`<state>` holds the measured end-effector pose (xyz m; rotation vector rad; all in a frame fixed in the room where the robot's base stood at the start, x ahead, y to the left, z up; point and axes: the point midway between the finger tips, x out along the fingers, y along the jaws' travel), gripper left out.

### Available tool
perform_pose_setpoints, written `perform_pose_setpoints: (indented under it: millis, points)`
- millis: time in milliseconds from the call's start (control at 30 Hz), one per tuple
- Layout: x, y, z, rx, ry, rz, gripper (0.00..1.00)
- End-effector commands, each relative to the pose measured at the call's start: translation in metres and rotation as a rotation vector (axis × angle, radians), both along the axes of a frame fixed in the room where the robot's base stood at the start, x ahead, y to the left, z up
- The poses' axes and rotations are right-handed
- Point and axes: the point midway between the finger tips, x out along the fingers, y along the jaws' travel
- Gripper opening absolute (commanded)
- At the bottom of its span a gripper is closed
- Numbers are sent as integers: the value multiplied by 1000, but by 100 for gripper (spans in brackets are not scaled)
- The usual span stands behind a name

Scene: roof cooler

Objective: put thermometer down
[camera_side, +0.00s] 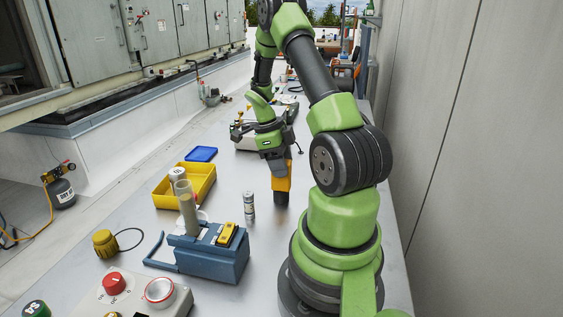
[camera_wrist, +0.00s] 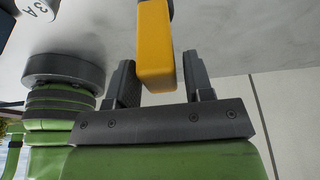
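The thermometer appears to be the yellow upright body with a dark lower end (camera_side: 282,185), below my gripper (camera_side: 273,153) in the side view. In the wrist view its yellow body (camera_wrist: 156,50) stands between the two fingers of my gripper (camera_wrist: 160,75). A narrow gap shows between the yellow body and the right finger, so the fingers look slightly open around it. The left finger is very close to it; contact there is unclear. The dark lower end is at or just above the grey table (camera_side: 330,215); I cannot tell which.
A small silver can (camera_side: 249,208) stands left of the thermometer. A grey wall (camera_side: 480,150) bounds the right.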

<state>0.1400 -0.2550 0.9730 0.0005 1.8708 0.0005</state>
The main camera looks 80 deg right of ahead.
Motion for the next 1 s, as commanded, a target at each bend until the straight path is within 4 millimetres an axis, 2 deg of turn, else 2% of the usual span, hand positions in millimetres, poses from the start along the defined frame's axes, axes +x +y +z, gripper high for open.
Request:
perform_pose_setpoints:
  millis: [300,433,800,1000]
  points:
    - [0,0,1,0,0,-1,57]
    - [3,-1,11,-3,-1,1,57]
    - [26,-1,86,-6,-4,2,57]
    - [34,-1,111,-2,-1,1,57]
